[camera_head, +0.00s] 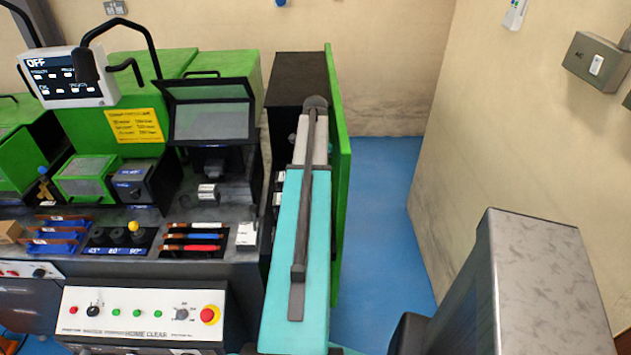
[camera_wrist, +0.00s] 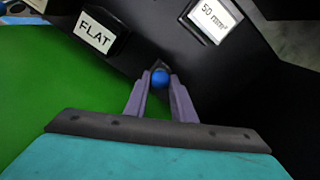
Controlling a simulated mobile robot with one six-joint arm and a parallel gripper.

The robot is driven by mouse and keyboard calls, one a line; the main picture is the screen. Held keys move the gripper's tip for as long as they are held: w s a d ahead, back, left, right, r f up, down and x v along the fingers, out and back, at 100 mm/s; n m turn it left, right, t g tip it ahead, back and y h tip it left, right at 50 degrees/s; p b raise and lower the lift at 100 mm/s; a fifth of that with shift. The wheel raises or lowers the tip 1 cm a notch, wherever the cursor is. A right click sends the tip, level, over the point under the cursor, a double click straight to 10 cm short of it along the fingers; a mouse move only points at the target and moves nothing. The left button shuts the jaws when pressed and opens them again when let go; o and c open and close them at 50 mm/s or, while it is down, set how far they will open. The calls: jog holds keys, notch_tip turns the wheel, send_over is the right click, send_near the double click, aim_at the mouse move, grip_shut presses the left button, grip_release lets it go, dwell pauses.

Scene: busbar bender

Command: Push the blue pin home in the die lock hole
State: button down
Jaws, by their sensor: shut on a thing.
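In the wrist view, the round blue head of the blue pin (camera_wrist: 160,78) sits between the two grey fingers of my gripper (camera_wrist: 160,84). The fingers are shut on it. A dark surface lies just beyond the pin. The pin's shank and the die lock hole are hidden, so I cannot tell how deep the pin sits. In the head view, my teal arm reaches away beside the black machine side, and my gripper and the held pin are hidden.
A FLAT label (camera_wrist: 95,32) and a 50 mm² label (camera_wrist: 214,20) lie beyond my fingers. In the head view, a green panel (camera_head: 338,170) stands close to the right of my arm. The blue floor (camera_head: 385,200) beyond is clear. A control panel (camera_head: 140,313) is at front left.

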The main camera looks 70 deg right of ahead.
jog(key=shift+w+r+p, duration=0.1)
jog(key=shift+r+p, duration=0.6)
jog(key=shift+r, duration=0.35)
jog(key=shift+r+p, duration=0.55)
jog(key=shift+r, duration=0.35)
dwell(0.5)
jog(key=shift+r+p, duration=1.5)
jog(key=shift+r, duration=0.9)
jog(key=shift+a, duration=0.1)
